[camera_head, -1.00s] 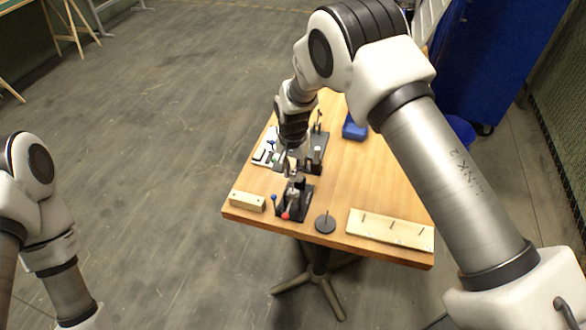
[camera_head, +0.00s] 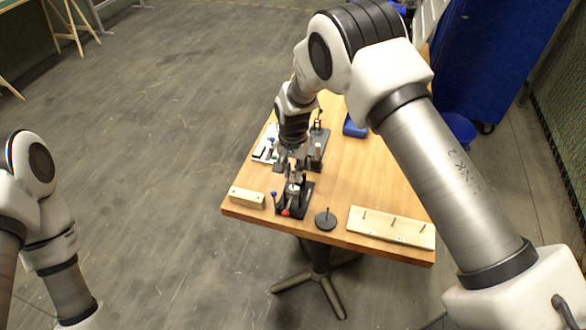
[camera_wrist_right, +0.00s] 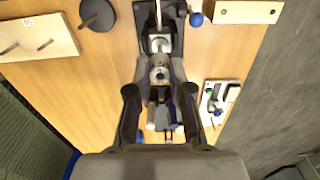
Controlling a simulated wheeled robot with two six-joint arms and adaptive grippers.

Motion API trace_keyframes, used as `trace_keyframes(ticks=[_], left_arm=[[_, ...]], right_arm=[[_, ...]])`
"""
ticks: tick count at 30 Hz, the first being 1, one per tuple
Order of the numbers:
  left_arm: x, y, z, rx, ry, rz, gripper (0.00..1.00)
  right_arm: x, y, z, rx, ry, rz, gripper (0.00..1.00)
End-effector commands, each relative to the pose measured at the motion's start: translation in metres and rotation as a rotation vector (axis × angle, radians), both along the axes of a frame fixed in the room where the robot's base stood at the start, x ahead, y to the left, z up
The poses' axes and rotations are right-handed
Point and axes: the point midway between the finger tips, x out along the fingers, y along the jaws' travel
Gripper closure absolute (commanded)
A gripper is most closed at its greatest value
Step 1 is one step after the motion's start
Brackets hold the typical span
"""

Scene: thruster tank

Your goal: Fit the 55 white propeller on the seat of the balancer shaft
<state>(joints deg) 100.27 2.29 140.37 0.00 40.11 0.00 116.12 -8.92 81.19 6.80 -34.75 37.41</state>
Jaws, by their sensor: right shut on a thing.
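The balancer (camera_head: 306,197) is a dark stand near the table's front edge, with a red knob (camera_head: 286,213) and a blue knob (camera_head: 273,194). In the right wrist view its bright metal shaft area (camera_wrist_right: 160,43) lies just beyond my fingertips. My right gripper (camera_wrist_right: 159,68) is shut on a small pale grey piece with a round hub (camera_wrist_right: 159,75), close to the balancer. Whether this is the white propeller I cannot tell, nor whether it touches the shaft; no separate white propeller is clear. My left arm is at the left edge of the head view; its gripper is out of frame.
A pale wooden block (camera_head: 247,197) lies left of the balancer. A dark disc with a pin (camera_head: 325,221) and a pegged board (camera_head: 390,228) are to its right. Behind stand another dark fixture (camera_head: 318,146), a white tray (camera_head: 262,152) and a blue bin (camera_head: 354,128). The right middle tabletop is clear.

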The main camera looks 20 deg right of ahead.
Motion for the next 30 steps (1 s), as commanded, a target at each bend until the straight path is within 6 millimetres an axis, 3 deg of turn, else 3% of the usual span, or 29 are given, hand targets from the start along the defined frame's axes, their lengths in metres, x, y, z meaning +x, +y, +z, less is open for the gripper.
trace_keyframes(ticks=[30], left_arm=[[0.0,0.0,-0.012,0.0,0.0,0.0,0.56]], right_arm=[[0.0,0.0,-0.02,0.0,0.0,0.0,0.94]])
